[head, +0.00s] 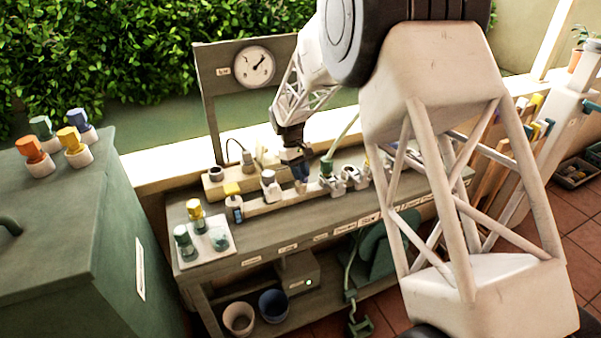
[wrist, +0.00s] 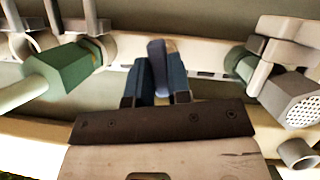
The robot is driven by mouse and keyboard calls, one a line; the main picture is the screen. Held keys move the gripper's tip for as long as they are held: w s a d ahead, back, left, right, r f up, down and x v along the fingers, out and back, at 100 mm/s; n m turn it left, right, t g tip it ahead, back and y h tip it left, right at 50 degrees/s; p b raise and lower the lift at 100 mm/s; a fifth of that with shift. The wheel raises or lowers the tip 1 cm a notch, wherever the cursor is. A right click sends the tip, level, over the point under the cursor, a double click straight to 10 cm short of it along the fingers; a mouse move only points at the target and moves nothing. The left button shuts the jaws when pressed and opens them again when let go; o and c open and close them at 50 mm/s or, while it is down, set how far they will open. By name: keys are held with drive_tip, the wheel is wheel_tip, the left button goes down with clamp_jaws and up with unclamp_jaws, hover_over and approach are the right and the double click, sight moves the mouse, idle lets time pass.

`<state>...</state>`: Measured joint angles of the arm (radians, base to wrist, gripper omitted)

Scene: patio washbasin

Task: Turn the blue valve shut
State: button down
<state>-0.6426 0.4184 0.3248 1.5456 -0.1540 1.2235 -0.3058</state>
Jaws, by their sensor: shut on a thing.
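The blue valve's handle (wrist: 158,68) is a narrow upright blue piece at the middle of the wrist view. It stands in front of a pale rail (wrist: 212,55). My gripper (wrist: 157,82) has one dark blue finger on each side of it and is shut on it. In the head view my gripper (head: 300,172) points down at the rail on the grey bench (head: 270,236). There the fingers hide most of the valve, and I cannot tell the handle's exact angle.
A green hose fitting (wrist: 62,77) is left of my fingers in the wrist view, and a grey nozzle-like fitting (wrist: 292,98) is right. In the head view a white tray (head: 190,254) holds small parts, a dial gauge (head: 254,66) stands behind, and a green cabinet (head: 60,235) is left.

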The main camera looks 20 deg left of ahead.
drive_tip(key=shift+m+g+y, duration=0.3)
drive_tip(key=shift+m+g, duration=0.1)
drive_tip(key=shift+m, duration=0.9)
drive_tip(key=c, duration=1.1)
unclamp_jaws()
drive_tip(key=shift+o, duration=0.2)
drive_tip(key=v, duration=0.7)
drive_tip(key=shift+w+r, duration=0.2)
drive_tip(key=shift+r, duration=0.15)
